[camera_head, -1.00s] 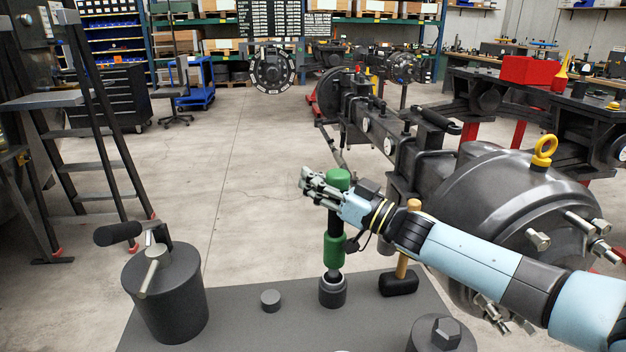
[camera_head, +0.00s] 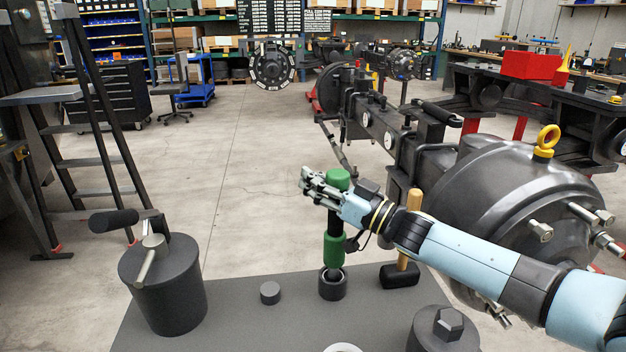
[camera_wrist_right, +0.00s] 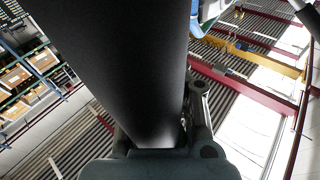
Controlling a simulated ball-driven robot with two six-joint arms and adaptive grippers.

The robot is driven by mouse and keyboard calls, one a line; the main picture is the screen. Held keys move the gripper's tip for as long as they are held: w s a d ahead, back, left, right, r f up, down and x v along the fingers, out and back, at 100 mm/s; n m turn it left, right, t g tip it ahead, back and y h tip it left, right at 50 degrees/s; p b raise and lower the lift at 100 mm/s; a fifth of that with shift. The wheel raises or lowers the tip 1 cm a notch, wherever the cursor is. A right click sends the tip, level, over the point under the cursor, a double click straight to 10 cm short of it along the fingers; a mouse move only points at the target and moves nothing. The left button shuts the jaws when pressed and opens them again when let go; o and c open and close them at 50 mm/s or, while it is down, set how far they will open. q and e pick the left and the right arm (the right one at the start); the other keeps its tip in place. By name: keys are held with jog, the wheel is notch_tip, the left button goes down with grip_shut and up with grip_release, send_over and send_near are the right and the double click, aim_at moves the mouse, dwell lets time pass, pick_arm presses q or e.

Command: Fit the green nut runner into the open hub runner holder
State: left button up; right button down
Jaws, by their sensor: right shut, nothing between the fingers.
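The green nut runner (camera_head: 335,248) stands nearly upright, with green parts at top and middle and a black section between. Its lower end is in the mouth of a dark round holder (camera_head: 333,290) on the grey bench top; how deep it sits is hidden. My right gripper (camera_head: 312,186) is at the runner's upper part, just left of it in the picture, shut with nothing between its fingers. My wrist covers part of the runner. In the right wrist view, a thick black shaft (camera_wrist_right: 120,50) runs close past the gripper (camera_wrist_right: 160,145). My left gripper is out of view.
A mallet (camera_head: 402,275) stands on its black head right of the holder. A small grey puck (camera_head: 270,293) and a dark drum with a crank (camera_head: 165,290) are to the left. A hex-topped cylinder (camera_head: 440,335) is front right. A large axle housing (camera_head: 500,200) is behind my arm.

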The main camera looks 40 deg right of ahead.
jog(key=c, duration=2.1)
grip_release()
jog(key=shift+f+b, duration=0.5)
jog(key=shift+f, duration=0.1)
jog(key=o, duration=0.7)
jog(key=v, duration=1.2)
